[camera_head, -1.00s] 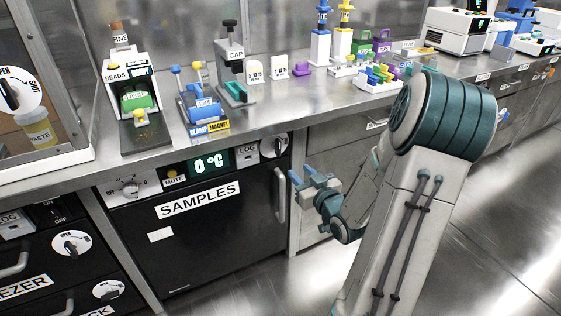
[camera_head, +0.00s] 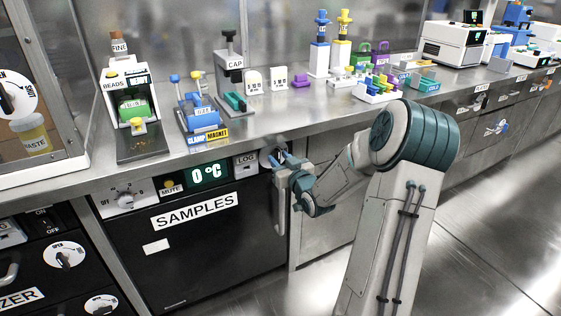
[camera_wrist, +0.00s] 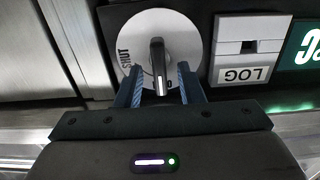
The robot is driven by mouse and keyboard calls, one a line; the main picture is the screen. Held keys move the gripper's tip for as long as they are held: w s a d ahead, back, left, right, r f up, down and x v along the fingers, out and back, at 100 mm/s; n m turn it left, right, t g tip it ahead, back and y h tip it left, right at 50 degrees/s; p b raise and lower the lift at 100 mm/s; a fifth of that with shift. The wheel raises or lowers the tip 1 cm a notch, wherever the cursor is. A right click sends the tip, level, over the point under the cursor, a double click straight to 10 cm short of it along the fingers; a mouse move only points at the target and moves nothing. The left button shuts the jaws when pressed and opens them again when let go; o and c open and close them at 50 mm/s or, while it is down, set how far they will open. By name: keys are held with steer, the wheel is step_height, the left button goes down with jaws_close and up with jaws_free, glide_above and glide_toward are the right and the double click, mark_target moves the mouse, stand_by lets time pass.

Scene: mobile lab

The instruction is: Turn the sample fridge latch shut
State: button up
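The sample fridge latch shows in the wrist view as a white dial (camera_wrist: 187,32) with a black knob (camera_wrist: 157,60) at its middle. The picture is upside down there. The word SHUT is at the dial's left; another label at the bottom is mostly hidden by my gripper. The knob stands up and down in the picture, its white mark at the lower end, away from SHUT. My gripper (camera_wrist: 160,72) is open, one blue finger on each side of the knob, with gaps visible. In the head view my gripper (camera_head: 276,160) covers most of the dial on the black SAMPLES fridge (camera_head: 215,255).
Beside the latch are the LOG slot (camera_head: 245,161) and the 0 °C display (camera_head: 209,175). The fridge's door handle (camera_head: 280,208) hangs just below my gripper. The steel bench (camera_head: 300,120) overhangs above, carrying lab devices. The floor at right is clear.

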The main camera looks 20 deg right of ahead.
steer(key=shift+w, duration=0.15)
jaws_close()
steer(key=shift+m+p, duration=0.3)
steer(key=shift+m, duration=0.1)
steer(key=m+p, duration=0.1)
steer(key=m, duration=0.2)
steer(key=shift+d+r+p, duration=0.1)
steer(key=shift+d+p, duration=0.05)
steer(key=shift+p, duration=0.25)
steer(key=shift+d+f+m+p, duration=0.15)
steer(key=shift+m+p, duration=1.05)
steer(key=shift+m, duration=1.15)
steer(key=shift+d+f+m+p, duration=0.1)
steer(key=shift+f+m+p, duration=0.1)
steer(key=shift+m+p, duration=1.55)
steer(key=shift+d+f+m+p, duration=0.15)
steer(key=shift+m+p, duration=0.5)
steer(key=shift+m, duration=2.25)
steer(key=shift+f, duration=0.1)
